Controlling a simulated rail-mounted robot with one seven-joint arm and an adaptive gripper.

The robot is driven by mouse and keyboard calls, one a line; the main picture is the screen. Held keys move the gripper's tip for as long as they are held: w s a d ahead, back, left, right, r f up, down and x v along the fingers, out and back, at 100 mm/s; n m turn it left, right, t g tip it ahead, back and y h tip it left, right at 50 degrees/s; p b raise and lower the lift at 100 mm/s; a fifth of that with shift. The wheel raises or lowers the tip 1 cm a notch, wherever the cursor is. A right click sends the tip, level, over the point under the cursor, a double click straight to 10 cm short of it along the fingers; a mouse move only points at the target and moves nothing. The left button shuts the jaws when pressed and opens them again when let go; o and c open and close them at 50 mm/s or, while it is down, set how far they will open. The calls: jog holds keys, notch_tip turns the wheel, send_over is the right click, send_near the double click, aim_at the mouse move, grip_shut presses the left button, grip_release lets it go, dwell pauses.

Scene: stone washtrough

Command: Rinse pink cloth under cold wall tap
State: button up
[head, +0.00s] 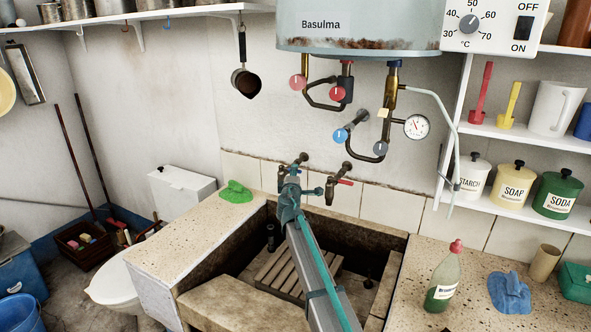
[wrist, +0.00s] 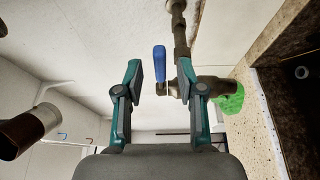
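No pink cloth is in view. A green cloth (head: 236,191) lies on the left stone ledge, and a blue cloth (head: 510,292) lies on the right counter. My gripper (head: 289,190) is at the left wall tap (head: 298,161), hiding much of it. In the wrist view my gripper (wrist: 160,76) is open, and the tap's blue lever (wrist: 159,62) shows between its fingers, with gaps on both sides. The brass tap body (wrist: 210,90) lies behind the right finger. The right wall tap (head: 331,190) has a red lever. No water is seen running.
The stone trough (head: 382,290) with a wooden slatted rack (head: 290,270) is below my arm. A green bottle (head: 444,280) stands on the right counter. Above hang pipes with valves, a gauge (head: 417,127) and a boiler (head: 350,30).

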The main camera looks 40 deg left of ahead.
jog(key=shift+p+x, duration=0.3)
jog(key=shift+x, duration=1.2)
grip_shut()
